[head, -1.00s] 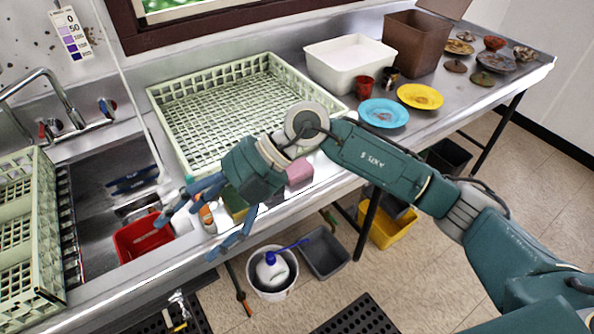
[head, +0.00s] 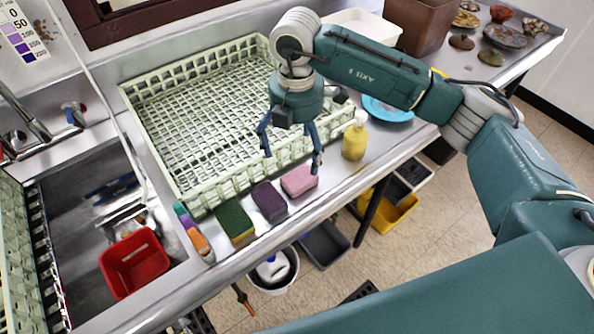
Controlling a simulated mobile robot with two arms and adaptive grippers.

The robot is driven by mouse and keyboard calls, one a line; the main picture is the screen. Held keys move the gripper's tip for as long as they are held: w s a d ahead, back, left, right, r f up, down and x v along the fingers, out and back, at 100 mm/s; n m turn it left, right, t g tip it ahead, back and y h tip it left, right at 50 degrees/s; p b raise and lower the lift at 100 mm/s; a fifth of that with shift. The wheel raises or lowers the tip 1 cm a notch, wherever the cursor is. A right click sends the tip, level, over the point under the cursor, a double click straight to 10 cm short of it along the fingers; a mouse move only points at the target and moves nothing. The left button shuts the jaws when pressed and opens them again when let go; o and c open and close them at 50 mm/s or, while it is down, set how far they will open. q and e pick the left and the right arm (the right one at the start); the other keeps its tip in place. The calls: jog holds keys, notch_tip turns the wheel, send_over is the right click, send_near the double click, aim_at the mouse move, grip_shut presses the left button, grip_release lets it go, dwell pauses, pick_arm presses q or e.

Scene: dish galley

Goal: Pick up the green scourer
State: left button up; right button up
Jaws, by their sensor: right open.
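The green scourer (head: 235,222), with a yellowish lower layer, lies on the steel counter's front strip, just in front of the pale green dish rack. My right gripper (head: 291,163) hangs pointing down with its blue fingers spread and nothing between them. It is above and to the right of the green scourer, over the rack's front edge near the pink sponge (head: 299,181). A dark purple sponge (head: 269,201) lies between the green scourer and the pink one. My left gripper is not in view.
A multicoloured item (head: 194,232) lies close to the left of the scourer. A yellow bottle (head: 355,137) stands right of the pink sponge. The dish rack (head: 192,200) is behind, the sink with a red tub (head: 134,262) is left, and the counter edge is in front.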

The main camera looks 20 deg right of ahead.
aim_at(296, 173)
jog(key=f, duration=0.2)
jog(key=s+f+p, duration=0.1)
jog(key=f, duration=0.1)
notch_tip(296, 173, down, 4)
jog(key=shift+f+p, duration=0.15)
jog(key=shift+p, duration=0.85)
jog(key=shift+w+f, duration=0.1)
jog(key=shift+f, duration=0.05)
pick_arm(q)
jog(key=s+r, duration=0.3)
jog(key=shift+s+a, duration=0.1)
pick_arm(e)
jog(key=c, duration=1)
notch_tip(296, 173, up, 19)
jog(key=b, duration=0.4)
jog(key=shift+f+b, duration=0.2)
jog(key=shift+b, duration=0.1)
jog(key=shift+c, duration=0.2)
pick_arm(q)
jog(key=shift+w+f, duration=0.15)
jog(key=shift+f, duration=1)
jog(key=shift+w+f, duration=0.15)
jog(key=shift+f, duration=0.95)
pick_arm(e)
jog(key=shift+r, duration=0.75)
